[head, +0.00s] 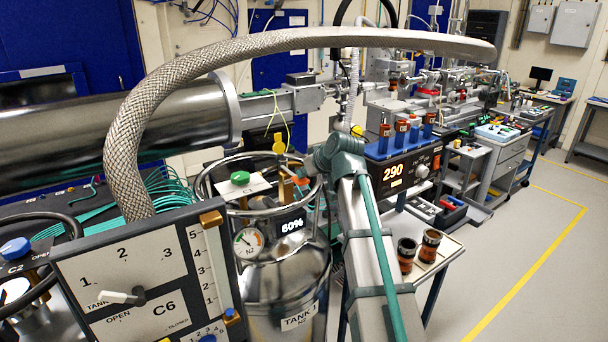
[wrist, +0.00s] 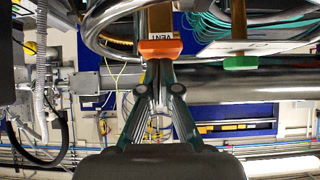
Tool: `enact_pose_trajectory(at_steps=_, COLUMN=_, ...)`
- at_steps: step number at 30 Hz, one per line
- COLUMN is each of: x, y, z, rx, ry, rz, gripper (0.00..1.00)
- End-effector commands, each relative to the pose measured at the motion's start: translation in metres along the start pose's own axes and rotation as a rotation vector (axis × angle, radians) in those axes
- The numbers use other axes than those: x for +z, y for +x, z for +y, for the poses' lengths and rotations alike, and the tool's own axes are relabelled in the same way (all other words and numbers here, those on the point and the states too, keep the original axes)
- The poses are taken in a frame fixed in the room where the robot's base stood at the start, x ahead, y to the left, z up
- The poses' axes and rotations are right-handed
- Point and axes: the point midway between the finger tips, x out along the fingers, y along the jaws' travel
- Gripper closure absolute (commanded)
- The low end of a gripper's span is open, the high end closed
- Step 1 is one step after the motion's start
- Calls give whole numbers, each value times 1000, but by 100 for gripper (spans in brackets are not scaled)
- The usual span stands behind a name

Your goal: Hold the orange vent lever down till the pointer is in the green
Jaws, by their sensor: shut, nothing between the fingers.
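The orange vent lever (wrist: 160,47) sits at the upper middle of the wrist view, its VENT label upside down. In the head view the orange lever (head: 300,181) is small, at the top of the silver tank (head: 285,285). My gripper (wrist: 160,66) is shut and empty. Its fingertips lie close to the lever's edge; I cannot tell whether they touch. The round gauge (head: 248,242) on the tank has coloured bands around its dial. Its needle is too small to read surely. A display (head: 291,225) beside it reads 60%.
A green knob (head: 240,178) is beside the lever on the tank top and also shows in the wrist view (wrist: 240,62). A ring rail surrounds the tank top. A braided hose (head: 128,130) arches over it. A panel marked C6 (head: 140,270) stands at left.

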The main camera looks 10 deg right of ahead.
Motion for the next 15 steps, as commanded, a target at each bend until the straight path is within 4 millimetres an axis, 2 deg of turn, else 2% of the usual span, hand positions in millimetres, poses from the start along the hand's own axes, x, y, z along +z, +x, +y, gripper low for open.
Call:
enact_pose_trajectory(at_steps=8, x=-1, y=-1, z=0, rx=0, ry=0, rz=0, gripper=100)
enact_pose_trajectory(at_steps=15, x=-22, y=-16, z=0, rx=-1, ry=-1, rz=1, gripper=100)
